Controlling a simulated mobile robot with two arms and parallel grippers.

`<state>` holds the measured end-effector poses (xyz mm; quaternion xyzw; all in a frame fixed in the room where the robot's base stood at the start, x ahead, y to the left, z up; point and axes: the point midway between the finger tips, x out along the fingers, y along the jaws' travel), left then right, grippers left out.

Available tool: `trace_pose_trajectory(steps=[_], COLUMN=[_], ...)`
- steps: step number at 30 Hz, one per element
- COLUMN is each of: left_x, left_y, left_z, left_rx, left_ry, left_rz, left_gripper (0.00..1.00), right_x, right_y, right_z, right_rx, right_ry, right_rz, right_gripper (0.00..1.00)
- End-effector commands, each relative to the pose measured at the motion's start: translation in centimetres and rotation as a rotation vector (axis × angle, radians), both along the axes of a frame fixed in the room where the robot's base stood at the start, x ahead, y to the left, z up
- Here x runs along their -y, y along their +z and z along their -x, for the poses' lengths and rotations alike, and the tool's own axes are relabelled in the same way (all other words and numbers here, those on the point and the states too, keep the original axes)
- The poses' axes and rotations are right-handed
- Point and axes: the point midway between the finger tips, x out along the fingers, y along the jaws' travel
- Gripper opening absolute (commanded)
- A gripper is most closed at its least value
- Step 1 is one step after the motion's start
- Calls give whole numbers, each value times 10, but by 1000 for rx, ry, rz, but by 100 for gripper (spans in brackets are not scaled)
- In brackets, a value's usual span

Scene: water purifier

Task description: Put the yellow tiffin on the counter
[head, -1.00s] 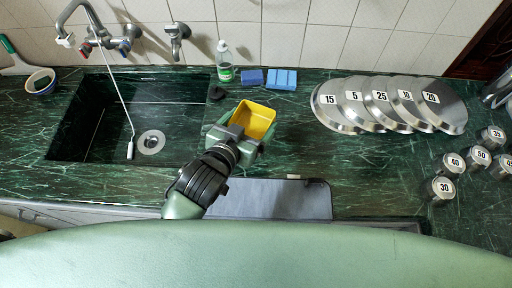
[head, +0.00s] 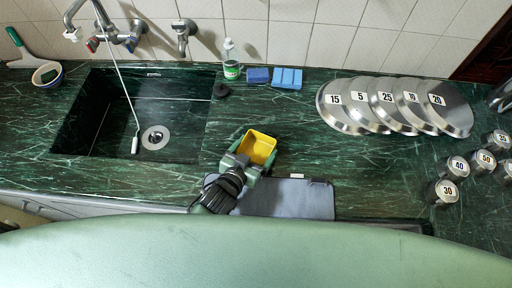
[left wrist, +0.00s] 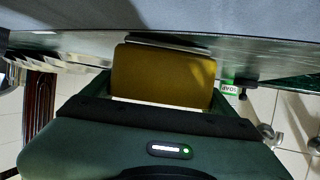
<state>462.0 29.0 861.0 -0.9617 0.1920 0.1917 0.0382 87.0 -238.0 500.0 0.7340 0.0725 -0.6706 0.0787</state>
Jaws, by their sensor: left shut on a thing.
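The yellow tiffin (head: 259,147) is an open box, seen from above in the head view just right of the sink, over the front part of the green counter (head: 285,120). My left gripper (head: 245,162) is shut on the yellow tiffin, with a finger at each side. In the left wrist view the tiffin (left wrist: 163,75) stands beyond the dark gripper body, near a grey surface. I cannot tell whether its base touches the counter. My right gripper is in neither view.
A grey mat (head: 290,198) lies at the front edge. Numbered steel lids (head: 395,103) and several small canisters (head: 447,191) stand to the right. The sink (head: 140,115) is left. A soap bottle (head: 231,62) and blue sponges (head: 287,78) are at the back. The middle counter is clear.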

Motion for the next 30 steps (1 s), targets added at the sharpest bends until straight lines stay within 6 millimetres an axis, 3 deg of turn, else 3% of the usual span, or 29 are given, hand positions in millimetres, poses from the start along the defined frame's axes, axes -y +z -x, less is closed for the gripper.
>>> trace_pose_trajectory(steps=[8,9,10,20,30], left_x=[0,0,0,-1,-24], left_y=[-3,-2,-2,2,24], left_z=[0,0,0,1,57], left_rx=[1,1,1,-1,-2], left_ry=[0,0,0,0,0], left_rz=[1,1,1,0,0], left_gripper=[43,95,100,100,100], right_x=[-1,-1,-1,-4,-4], right_y=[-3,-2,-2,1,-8], right_z=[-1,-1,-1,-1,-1], right_rx=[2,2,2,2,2], right_ry=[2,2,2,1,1], right_rz=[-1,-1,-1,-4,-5], right_gripper=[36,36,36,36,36])
